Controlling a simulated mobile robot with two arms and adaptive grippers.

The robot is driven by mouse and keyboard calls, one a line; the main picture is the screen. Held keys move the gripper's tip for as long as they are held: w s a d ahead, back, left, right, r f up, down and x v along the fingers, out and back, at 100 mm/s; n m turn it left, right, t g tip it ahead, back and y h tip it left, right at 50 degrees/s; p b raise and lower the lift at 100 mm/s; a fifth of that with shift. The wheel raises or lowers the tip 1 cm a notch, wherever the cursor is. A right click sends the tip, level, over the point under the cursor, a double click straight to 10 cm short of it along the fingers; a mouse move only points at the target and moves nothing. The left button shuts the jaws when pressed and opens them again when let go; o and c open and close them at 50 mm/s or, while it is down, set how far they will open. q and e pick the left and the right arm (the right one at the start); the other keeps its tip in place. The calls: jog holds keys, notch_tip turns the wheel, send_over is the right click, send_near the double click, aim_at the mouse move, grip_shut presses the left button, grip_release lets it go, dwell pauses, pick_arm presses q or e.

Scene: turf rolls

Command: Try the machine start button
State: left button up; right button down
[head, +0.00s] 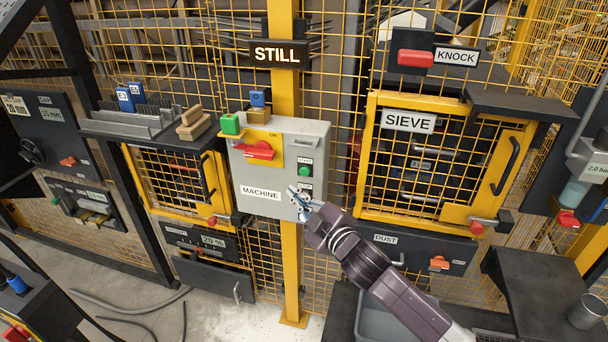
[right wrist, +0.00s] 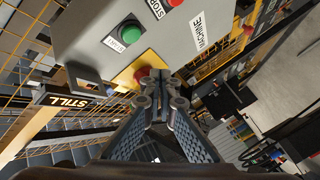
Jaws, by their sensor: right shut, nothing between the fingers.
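The grey machine box (head: 308,138) is fixed to a yellow post and carries a MACHINE label. Its green start button (head: 305,171) is on the right side of its face and also shows in the right wrist view (right wrist: 130,32). A red rotary switch (head: 258,150) sits on a yellow plate at upper left. The red stop button (right wrist: 173,2) is cut by the top edge of the right wrist view. My right gripper (head: 300,197) is shut and empty at the box's lower right, below the green button. I cannot tell whether its tips touch the box. My left gripper is out of view.
A STILL sign (head: 276,54) hangs above the box. A green block (head: 230,124) and a blue tag (head: 258,98) are at the box's top. The SIEVE door (head: 508,165) is shut at right. Yellow mesh fencing surrounds the box, and hoses lie on the floor.

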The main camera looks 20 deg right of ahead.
jog(key=shift+w+d, duration=0.5)
jog(key=shift+w, duration=0.25)
jog(key=shift+w+d, duration=0.5)
jog(key=shift+w, duration=0.25)
jog(key=shift+w+d, duration=0.5)
jog(key=shift+w, duration=0.25)
jog(key=shift+w+d, duration=0.25)
jog(key=shift+w, duration=0.1)
jog(key=shift+w+d, duration=0.25)
jog(key=shift+w, duration=0.1)
dwell(0.5)
jog(key=shift+s+a, duration=0.1)
jog(key=shift+s, duration=0.05)
jog(key=shift+s+a+p, duration=0.35)
jog(key=shift+s+p, duration=0.05)
jog(key=shift+s, duration=0.15)
jog(key=shift+s+a+p, duration=0.35)
jog(key=shift+s+a, duration=0.35)
jog(key=shift+s, duration=0.35)
jog(key=shift+s+a+p, duration=0.35)
jog(key=shift+s+a, duration=0.35)
jog(key=shift+s, duration=0.3)
